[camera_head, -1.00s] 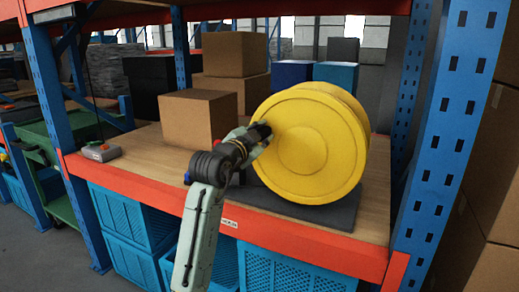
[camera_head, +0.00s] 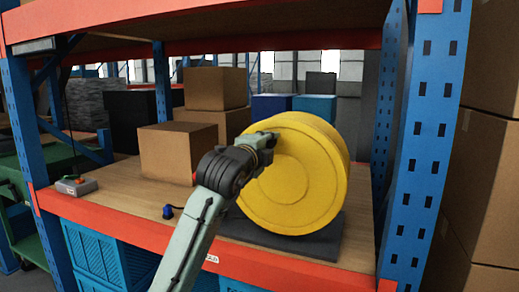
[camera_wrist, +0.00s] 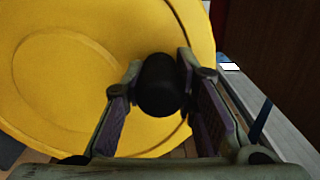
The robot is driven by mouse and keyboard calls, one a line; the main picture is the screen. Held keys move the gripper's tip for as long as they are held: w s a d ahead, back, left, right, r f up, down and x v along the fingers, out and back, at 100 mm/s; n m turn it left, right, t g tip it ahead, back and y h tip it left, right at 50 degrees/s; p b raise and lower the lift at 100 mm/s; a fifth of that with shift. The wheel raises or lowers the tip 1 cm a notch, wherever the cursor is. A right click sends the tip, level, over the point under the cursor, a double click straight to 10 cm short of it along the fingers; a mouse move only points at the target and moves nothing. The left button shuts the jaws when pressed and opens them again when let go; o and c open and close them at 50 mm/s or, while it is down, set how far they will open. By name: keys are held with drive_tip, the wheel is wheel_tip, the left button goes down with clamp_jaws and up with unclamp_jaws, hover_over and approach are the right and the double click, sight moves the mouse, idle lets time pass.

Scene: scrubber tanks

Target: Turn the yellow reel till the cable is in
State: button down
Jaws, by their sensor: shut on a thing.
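The yellow reel (camera_head: 295,185) stands on edge on a dark base plate (camera_head: 285,240) on the shelf, its round face toward me. My gripper (camera_head: 268,140) is at the upper left of that face. In the wrist view, my gripper (camera_wrist: 160,72) is shut on a black handle knob (camera_wrist: 160,88) on the reel (camera_wrist: 70,75), one finger on each side. A small blue and black piece (camera_head: 168,211), perhaps the cable's end, lies on the shelf left of the base plate. The cable itself cannot be made out.
Cardboard boxes (camera_head: 178,153) stand behind and left of the reel. A grey control box (camera_head: 75,186) sits at the shelf's left. A blue rack post (camera_head: 430,130) rises close on the right. Blue crates (camera_head: 95,255) are below the orange beam (camera_head: 130,220).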

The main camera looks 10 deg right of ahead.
drive_tip(key=shift+s+d+r+m, duration=0.15)
drive_tip(key=shift+s+d+m, duration=0.3)
drive_tip(key=shift+d+m, duration=0.3)
drive_tip(key=c, duration=1.3)
unclamp_jaws()
drive_tip(key=shift+a, duration=0.1)
drive_tip(key=v, duration=1.2)
